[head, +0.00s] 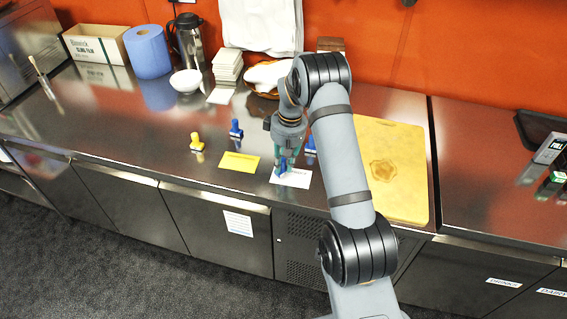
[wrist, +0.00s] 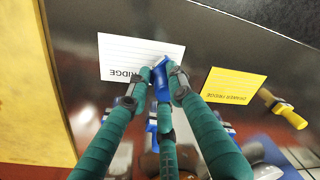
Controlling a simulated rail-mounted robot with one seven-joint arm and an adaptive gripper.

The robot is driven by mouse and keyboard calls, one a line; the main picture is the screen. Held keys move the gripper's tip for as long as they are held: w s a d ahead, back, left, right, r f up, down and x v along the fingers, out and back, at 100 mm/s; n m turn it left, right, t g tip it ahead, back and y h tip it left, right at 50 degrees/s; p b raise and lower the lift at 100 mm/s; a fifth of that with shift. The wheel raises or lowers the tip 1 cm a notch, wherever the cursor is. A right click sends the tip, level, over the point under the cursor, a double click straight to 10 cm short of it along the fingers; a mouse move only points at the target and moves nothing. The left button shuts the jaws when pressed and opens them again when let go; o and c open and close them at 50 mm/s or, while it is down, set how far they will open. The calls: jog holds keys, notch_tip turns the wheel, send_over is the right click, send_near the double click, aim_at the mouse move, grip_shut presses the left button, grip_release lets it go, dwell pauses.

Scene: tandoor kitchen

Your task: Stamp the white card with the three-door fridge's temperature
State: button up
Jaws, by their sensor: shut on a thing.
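The white card (head: 294,180) lies on the steel counter; in the wrist view the card (wrist: 135,55) shows ruled lines and upside-down print ending in "RIDGE". My gripper (head: 281,158) points down at the card's far-left part. In the wrist view my gripper (wrist: 157,86) is shut on a blue stamp (wrist: 162,80), whose end overlaps the card's edge. I cannot tell whether it touches the card. The held stamp (head: 282,168) is partly hidden in the head view. Another blue stamp (head: 310,146) stands behind my arm, and one more blue stamp (head: 236,130) stands to the left.
A yellow card (head: 240,162) lies left of the white card, with a yellow stamp (head: 197,144) beyond it. A yellow cutting board (head: 408,190) lies to the right. A bowl (head: 186,81), paper roll (head: 147,52) and flask (head: 188,42) stand at the back left.

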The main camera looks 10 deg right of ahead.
jog(key=shift+f+b, duration=0.5)
jog(key=shift+f, duration=0.1)
dwell(0.3)
jog(key=shift+s, duration=0.1)
dwell(1.2)
jog(key=shift+r+p, duration=2.3)
jog(key=shift+r, duration=1.25)
